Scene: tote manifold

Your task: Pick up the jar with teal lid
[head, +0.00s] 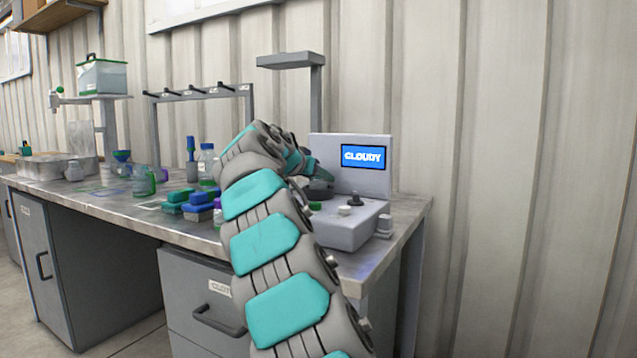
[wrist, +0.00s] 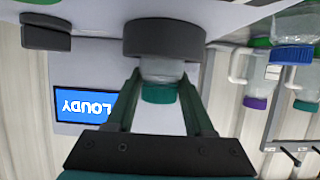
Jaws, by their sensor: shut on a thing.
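The jar with teal lid (wrist: 160,93) shows in the wrist view, which is upside down. It has a clear body and stands lid-up at a dark round socket (wrist: 163,38) of the grey instrument. My gripper (wrist: 160,82) has its two green fingers on either side of the jar and is shut on it. The jar's lower end is hidden by the socket. In the head view my arm covers most of the gripper, and I cannot make out the jar there.
The instrument's screen (head: 363,157) reads CLOUDY. Bottles with blue (wrist: 292,54) and purple (wrist: 255,102) lids stand to the right in the wrist view. Teal and blue blocks (head: 198,211), more jars and a hook rack (head: 200,92) are on the bench left of my arm.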

